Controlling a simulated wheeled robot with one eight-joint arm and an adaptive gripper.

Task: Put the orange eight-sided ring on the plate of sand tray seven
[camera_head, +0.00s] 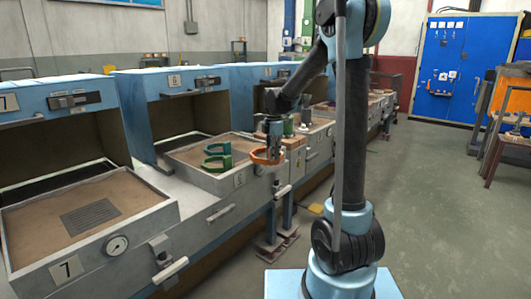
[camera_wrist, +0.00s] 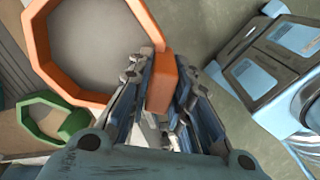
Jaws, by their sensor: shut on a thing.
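My gripper (camera_head: 273,140) is shut on the orange eight-sided ring (camera_head: 262,158) and holds it in the air near the front right corner of sand tray six. In the wrist view the ring (camera_wrist: 60,82) spreads to the upper left, with one side between the fingers of my gripper (camera_wrist: 160,85). Sand tray seven (camera_head: 128,184) is at the lower left in the head view, drawn out, marked 7 on its front. Its dark slotted plate (camera_head: 91,215) lies bare on the sand.
Two green rings (camera_head: 218,157) stand on the sand of tray six (camera_head: 236,180); one green ring (camera_wrist: 45,118) also shows in the wrist view. A gauge (camera_head: 117,245) and handles stick out from the bench front.

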